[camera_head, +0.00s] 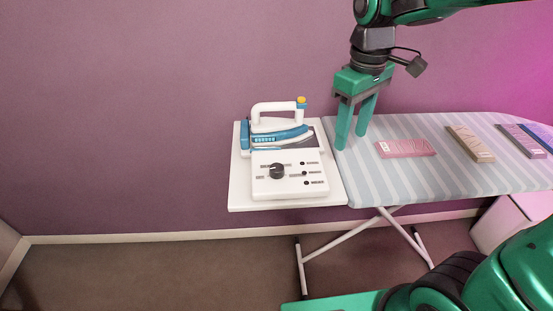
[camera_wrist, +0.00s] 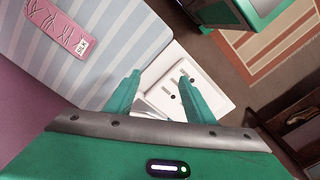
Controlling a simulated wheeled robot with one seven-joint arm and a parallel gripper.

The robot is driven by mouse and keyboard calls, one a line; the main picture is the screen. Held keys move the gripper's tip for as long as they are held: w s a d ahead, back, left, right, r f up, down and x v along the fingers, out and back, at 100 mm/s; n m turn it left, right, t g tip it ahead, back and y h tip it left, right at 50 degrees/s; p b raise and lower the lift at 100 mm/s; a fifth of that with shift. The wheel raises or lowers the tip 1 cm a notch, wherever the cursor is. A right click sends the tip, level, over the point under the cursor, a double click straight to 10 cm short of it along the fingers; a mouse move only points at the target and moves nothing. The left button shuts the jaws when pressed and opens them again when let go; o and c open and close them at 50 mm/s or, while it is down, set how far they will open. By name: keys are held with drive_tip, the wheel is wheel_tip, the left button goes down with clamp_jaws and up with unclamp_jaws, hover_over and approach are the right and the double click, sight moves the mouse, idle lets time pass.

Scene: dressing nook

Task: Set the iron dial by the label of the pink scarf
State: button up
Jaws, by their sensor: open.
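The iron (camera_head: 276,134), white and blue with a yellow button, rests on a white stand at the left end of the ironing board. In front of it is a white control panel (camera_head: 290,188) with a round dark dial (camera_head: 277,171) and several small dark marks. The pink scarf (camera_head: 405,148) lies folded on the board with a small white label (camera_head: 386,147); it also shows in the wrist view (camera_wrist: 54,27), its label (camera_wrist: 83,46) too small to read. My gripper (camera_head: 352,145) is open and empty, above the board's left end, between iron and scarf. In the wrist view its fingers (camera_wrist: 157,95) partly hide the panel.
The striped ironing board (camera_head: 375,181) also carries a tan folded scarf (camera_head: 470,143) and purple and dark blue ones (camera_head: 521,139) to the right. A purple wall stands close behind. A white cabinet (camera_head: 505,220) stands at the lower right. The board's front left is clear.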

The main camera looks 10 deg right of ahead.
sight(277, 167)
drive_tip(key=w+a+n, duration=0.2)
drive_tip(key=a+n, duration=0.4)
drive_tip(key=a, duration=1)
drive_tip(key=shift+n, duration=0.3)
wheel_tip(277, 167, down, 10)
drive_tip(key=shift+a+f, duration=0.1)
drive_tip(key=shift+f, duration=0.05)
drive_tip(key=shift+w, duration=0.1)
drive_tip(key=c, duration=1.1)
